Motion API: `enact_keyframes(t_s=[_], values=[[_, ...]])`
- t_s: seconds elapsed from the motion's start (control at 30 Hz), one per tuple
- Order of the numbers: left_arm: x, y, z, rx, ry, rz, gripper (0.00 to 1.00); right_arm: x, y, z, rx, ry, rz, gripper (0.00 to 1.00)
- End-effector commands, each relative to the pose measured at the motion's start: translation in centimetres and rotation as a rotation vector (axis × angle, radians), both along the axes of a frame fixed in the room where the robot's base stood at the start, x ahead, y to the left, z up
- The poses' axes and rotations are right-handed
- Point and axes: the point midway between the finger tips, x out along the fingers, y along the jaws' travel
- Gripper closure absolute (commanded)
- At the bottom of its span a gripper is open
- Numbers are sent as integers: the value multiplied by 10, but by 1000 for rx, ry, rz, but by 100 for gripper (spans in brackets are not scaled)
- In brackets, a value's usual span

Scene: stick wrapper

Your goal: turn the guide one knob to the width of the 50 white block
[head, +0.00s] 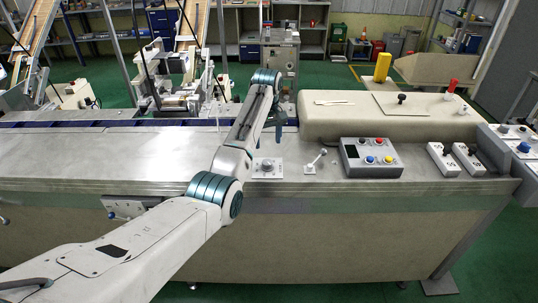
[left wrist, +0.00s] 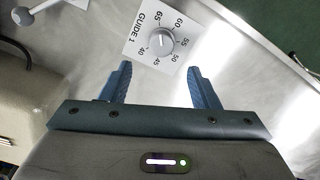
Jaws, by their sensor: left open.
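The guide one knob (left wrist: 160,41) is a round grey dial on a white plate marked GUIDE 1, with numbers from 40 to 65 around it. Its exact pointer setting is too small to read surely. In the head view the knob (head: 267,165) sits on the steel bench top. My left gripper (left wrist: 161,82) is open and empty, its two blue fingers apart, with the knob beyond the gap between their tips. I cannot make out a 50 white block. My right gripper is out of view.
A small lever (head: 315,161) stands right of the knob. Further right are a button box (head: 371,157) and two small switch boxes (head: 443,158). A beige housing (head: 350,125) rises behind them. The bench top left of my arm is mostly clear.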

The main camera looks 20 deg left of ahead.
Motion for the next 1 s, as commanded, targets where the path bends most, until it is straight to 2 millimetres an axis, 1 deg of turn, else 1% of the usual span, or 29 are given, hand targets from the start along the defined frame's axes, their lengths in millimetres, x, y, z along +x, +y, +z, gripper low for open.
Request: enact_keyframes(t_s=[0.03, 0.2, 0.3, 0.4, 0.5, 0.6, 0.73, 0.87, 1.0], values=[[-1, 0, -7, 0, 5, 0, 45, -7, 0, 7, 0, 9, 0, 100], [-1, 0, -40, 0, 5, 0, 45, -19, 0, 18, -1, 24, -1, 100], [-2, 0, -58, 0, 4, 0, 45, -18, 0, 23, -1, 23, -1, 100], [-1, 0, -72, 0, 4, 0, 45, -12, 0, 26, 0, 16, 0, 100], [-1, 0, -81, 0, 1, 0, 45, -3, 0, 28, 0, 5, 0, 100], [-1, 0, -85, 0, 0, 0, 45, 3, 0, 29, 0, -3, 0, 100], [-1, 0, -87, 0, 0, 0, 45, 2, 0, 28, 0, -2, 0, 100], [-1, 0, -87, 0, 0, 0, 45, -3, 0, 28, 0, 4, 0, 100], [-1, 0, -87, 0, 0, 0, 72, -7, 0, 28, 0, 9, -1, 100]])
